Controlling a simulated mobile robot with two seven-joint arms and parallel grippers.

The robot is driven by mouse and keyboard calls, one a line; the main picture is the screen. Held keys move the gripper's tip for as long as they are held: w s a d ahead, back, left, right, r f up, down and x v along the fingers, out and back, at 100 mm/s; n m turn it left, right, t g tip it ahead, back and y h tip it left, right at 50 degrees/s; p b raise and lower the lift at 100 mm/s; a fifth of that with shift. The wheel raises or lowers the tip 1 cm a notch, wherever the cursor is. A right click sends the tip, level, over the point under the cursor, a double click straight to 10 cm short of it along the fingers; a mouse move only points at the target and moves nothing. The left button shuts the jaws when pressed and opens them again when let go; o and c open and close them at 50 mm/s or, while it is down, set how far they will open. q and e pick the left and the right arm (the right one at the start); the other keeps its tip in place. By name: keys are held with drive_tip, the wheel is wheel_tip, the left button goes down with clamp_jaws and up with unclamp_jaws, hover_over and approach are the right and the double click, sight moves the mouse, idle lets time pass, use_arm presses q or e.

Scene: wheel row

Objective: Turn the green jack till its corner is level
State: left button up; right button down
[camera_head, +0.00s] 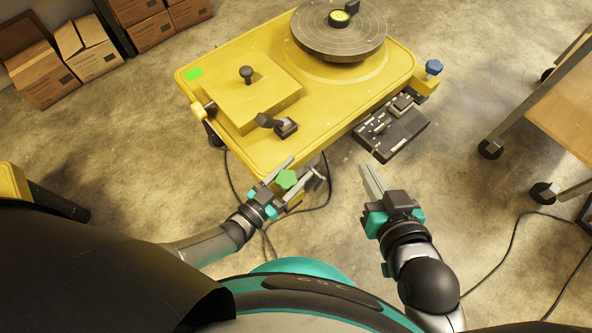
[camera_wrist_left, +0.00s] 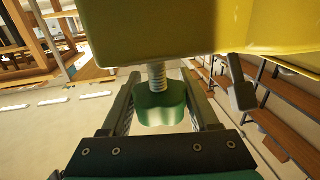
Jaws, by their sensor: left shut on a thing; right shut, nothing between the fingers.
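The green jack (camera_head: 287,179) is a lobed knob at the near corner of the yellow table (camera_head: 230,149). In the left wrist view the green jack (camera_wrist_left: 161,108) hangs on a threaded screw below the yellow table's underside (camera_wrist_left: 150,35). My left gripper (camera_head: 288,178) is shut on the green jack, one finger on each side of it. My right gripper (camera_head: 370,182) is shut and empty, to the right of the table's near corner. A round bubble level (camera_head: 339,17) sits on the grey turntable (camera_head: 330,42); its bubble is too small to read.
A blue jack (camera_head: 433,67) is at the table's right corner. A black control box (camera_head: 391,131) is beside the table's right edge. Black cables (camera_head: 323,200) lie on the floor near my left gripper. A wheeled wooden bench (camera_head: 560,95) stands at right, cardboard boxes (camera_head: 88,50) at upper left.

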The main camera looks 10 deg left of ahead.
use_arm(q)
drive_tip(key=n+y, duration=0.1)
drive_tip(key=n+t+y, duration=0.1)
drive_tip(key=y, duration=0.1)
drive_tip(key=shift+w+a+r+t, duration=0.1)
drive_tip(key=shift+w+a+t, duration=0.1)
drive_tip(key=shift+t, duration=0.1)
drive_tip(key=shift+w+a+n+y, duration=0.1)
drive_tip(key=shift+a+n+y, duration=0.1)
drive_tip(key=shift+n+y, duration=0.9)
drive_tip(key=shift+r+t+y, duration=0.15)
drive_tip(key=shift+t+y, duration=0.15)
drive_tip(key=shift+t, duration=0.1)
drive_tip(key=o, duration=0.9)
drive_tip(key=shift+w, duration=0.1)
drive_tip(key=o, duration=0.5)
drive_tip(key=shift+c, duration=0.2)
drive_tip(key=shift+s+a+f, duration=0.1)
drive_tip(key=shift+s+f, duration=0.1)
drive_tip(key=shift+s, duration=0.1)
